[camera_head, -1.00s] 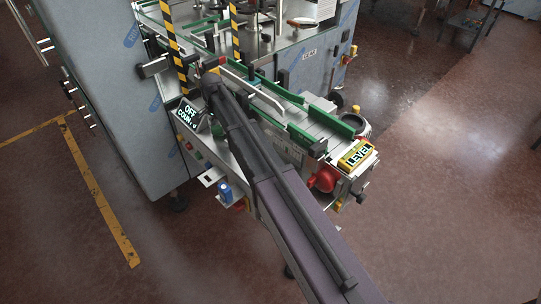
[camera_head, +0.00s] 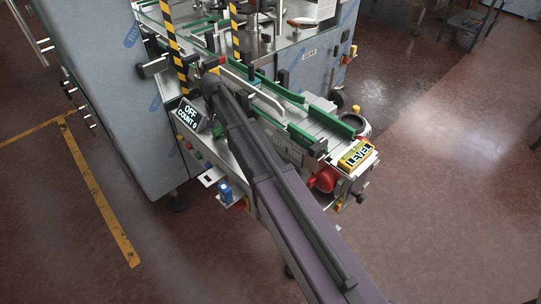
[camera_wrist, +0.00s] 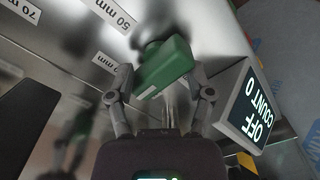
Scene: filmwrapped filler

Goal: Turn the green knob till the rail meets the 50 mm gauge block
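In the wrist view the green knob (camera_wrist: 165,68) stands between the two fingers of my gripper (camera_wrist: 162,80). The fingers are spread on either side of it, with a small gap at the left; contact on the right is unclear. A "50 mm" label (camera_wrist: 112,16) shows at the top, and a "70 mm" label (camera_wrist: 20,10) at the upper left. In the head view my arm hides the fingertips and most of the knob. Green guide rails (camera_head: 303,137) run along the conveyor; where the rail stands against the 50 mm block cannot be seen.
A tilted display reading "OFF COUNT 0" (camera_head: 187,115) stands close beside my gripper and also shows at the right in the wrist view (camera_wrist: 252,112). A yellow "LEVEL" box (camera_head: 357,155) and a red round part (camera_head: 324,179) are at the conveyor's end. Striped posts rise behind.

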